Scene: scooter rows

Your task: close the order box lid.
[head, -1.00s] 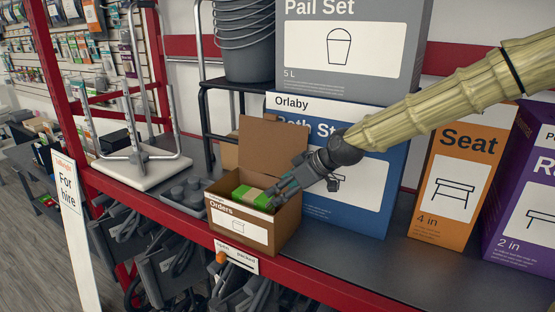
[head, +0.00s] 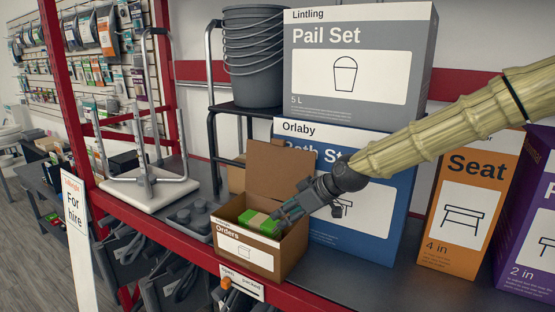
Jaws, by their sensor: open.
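The order box (head: 245,252) is a brown cardboard box marked "Orders" on the shelf. Its lid (head: 278,170) stands up, open, at the back of the box. A green item with a tan band (head: 260,222) lies inside. My gripper (head: 284,216) is open, with its fingers at the box's opening, beside the green item and in front of the raised lid. I cannot tell whether the fingers touch the item. Part of the box's inside is hidden by my gripper.
A blue Orlaby box (head: 352,215) stands right behind the order box, under a grey Pail Set box (head: 355,65). Orange (head: 465,205) and purple (head: 530,225) boxes stand to the right. A grey tray-like object (head: 193,216) and a walking-frame-like stand (head: 147,185) are left.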

